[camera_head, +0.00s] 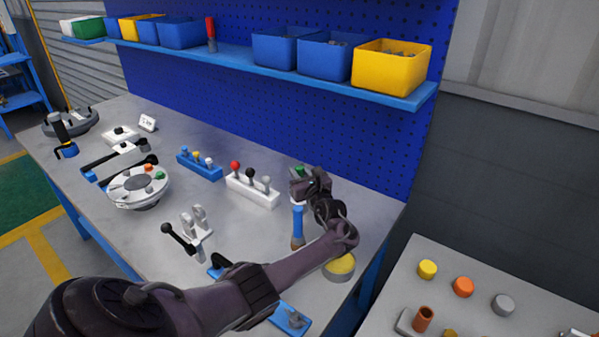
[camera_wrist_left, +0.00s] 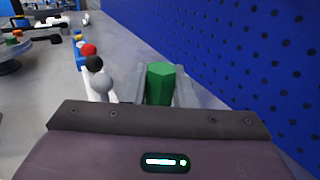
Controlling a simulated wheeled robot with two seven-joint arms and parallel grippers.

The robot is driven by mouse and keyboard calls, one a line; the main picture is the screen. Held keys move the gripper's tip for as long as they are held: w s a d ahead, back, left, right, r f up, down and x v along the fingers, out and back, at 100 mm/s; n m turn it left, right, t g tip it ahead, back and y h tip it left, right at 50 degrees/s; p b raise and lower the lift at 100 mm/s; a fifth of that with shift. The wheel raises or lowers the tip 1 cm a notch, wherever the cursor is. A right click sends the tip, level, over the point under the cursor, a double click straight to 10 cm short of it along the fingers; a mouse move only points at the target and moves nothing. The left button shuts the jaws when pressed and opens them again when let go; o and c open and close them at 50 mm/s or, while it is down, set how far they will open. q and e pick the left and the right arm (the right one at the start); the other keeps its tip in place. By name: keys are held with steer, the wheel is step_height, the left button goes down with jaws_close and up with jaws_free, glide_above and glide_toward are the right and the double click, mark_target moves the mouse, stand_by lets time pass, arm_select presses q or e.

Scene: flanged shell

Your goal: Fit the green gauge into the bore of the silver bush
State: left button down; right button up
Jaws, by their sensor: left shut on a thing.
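The green gauge (camera_wrist_left: 160,82) is a green six-sided piece between the fingers of my left gripper (camera_wrist_left: 160,92) in the left wrist view. My left gripper is shut on it. In the head view a bit of the gauge's green (camera_head: 298,171) shows at the tip of my left gripper (camera_head: 300,180), over the back right of the bench near the blue pegboard. I cannot make out the silver bush for certain. A grey round piece (camera_head: 503,305) stands on the side table, but no bore shows in it. My right gripper is not in view.
A white block with red, black and grey knobs (camera_head: 252,190) stands left of my left gripper. A blue-handled upright piece (camera_head: 298,225) and a yellow dome (camera_head: 341,266) are close to my arm. Yellow (camera_head: 428,269) and orange (camera_head: 463,286) pieces stand on the side table.

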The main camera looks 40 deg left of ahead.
arm_select(q)
steer(key=shift+f+b, duration=1.4)
steer(key=shift+f, duration=0.7)
steer(key=shift+s+f, duration=0.1)
steer(key=shift+f, duration=0.25)
steer(key=shift+r+p, duration=0.25)
steer(key=shift+p, duration=0.1)
steer(key=shift+r+p, duration=1.95)
steer(key=shift+p, duration=0.6)
stand_by(0.3)
steer(key=shift+f+b, duration=1.65)
steer(key=shift+f, duration=0.35)
steer(key=c, duration=1.1)
jaws_free()
